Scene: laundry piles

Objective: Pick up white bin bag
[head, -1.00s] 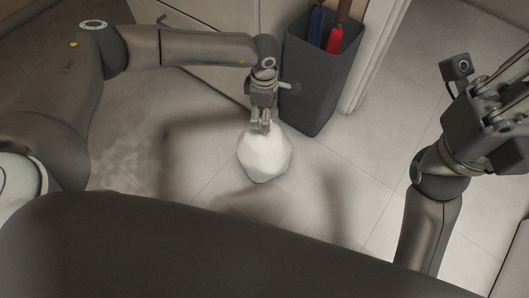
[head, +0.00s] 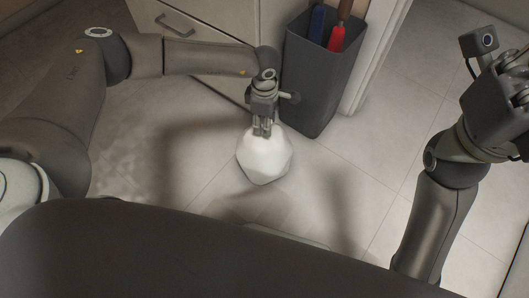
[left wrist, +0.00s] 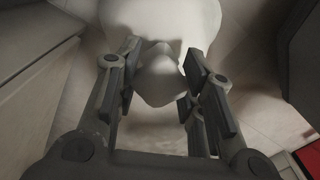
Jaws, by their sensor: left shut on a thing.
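The white bin bag (head: 265,160) is a pale, rounded, faceted bundle in the middle of the head view. My left gripper (head: 262,131) comes down on its top and is shut on it. In the left wrist view the bag (left wrist: 160,25) fills the top middle, and its narrower end sits between the two fingers of the left gripper (left wrist: 160,85). Whether the bag touches the floor is hard to tell. My right gripper (head: 510,100) is at the right edge, away from the bag; its fingertips are partly cut off, so its opening is unclear.
A dark grey bin (head: 318,80) holding tools with blue and red handles stands just right of my left gripper. A cabinet with a drawer handle (head: 176,27) is behind. The tiled floor (head: 370,185) to the right of the bag is clear.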

